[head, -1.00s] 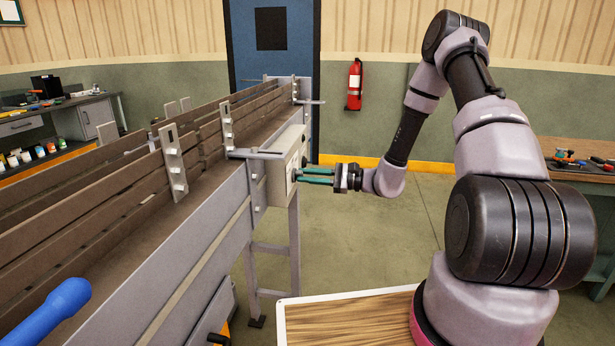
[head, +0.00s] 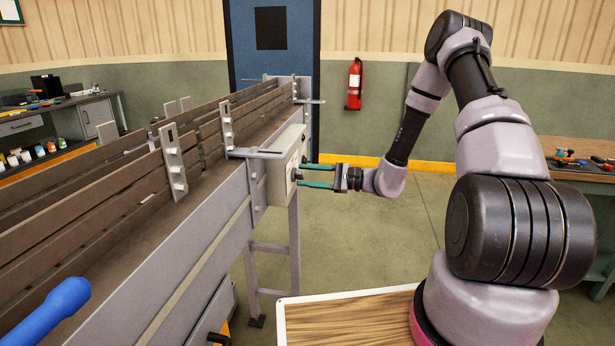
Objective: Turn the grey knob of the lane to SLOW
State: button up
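A pale control box (head: 284,166) is fixed to the right side of the conveyor lane. A small dark shape on its right face, at the fingertips, looks like the knob (head: 296,174). It is too small to read its setting, and no SLOW mark can be made out. My gripper (head: 303,175) reaches in from the right with two green fingers spread apart, one above the other. Their tips are at the box face, above and below the knob. I cannot tell whether they touch it.
The conveyor (head: 190,235) with brown side rails runs from front left to the blue door (head: 272,50). A blue rounded bar (head: 50,312) shows at the lower left. A wood-topped tray (head: 345,318) is in front. The floor right of the box is clear.

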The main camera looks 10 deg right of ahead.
jog(key=v, duration=1)
jog(key=shift+s+d, duration=0.15)
jog(key=shift+d, duration=0.2)
jog(key=shift+r, duration=0.1)
jog(key=s+a+r+n+g+h, duration=0.2)
jog(key=s+r+n+g+h, duration=0.5)
jog(key=s+r, duration=0.65)
jog(key=s+d+r+t+h, duration=0.3)
jog(key=s+r+t+h, duration=0.1)
jog(key=r, duration=0.4)
jog(key=s+d+r+n+t+h, duration=0.1)
jog(key=s+d+r+t+h, duration=0.2)
jog(key=s+r, duration=0.3)
jog(key=shift+r+t+h, duration=0.6)
jog(key=shift+r+t, duration=0.2)
jog(key=shift+r, duration=0.1)
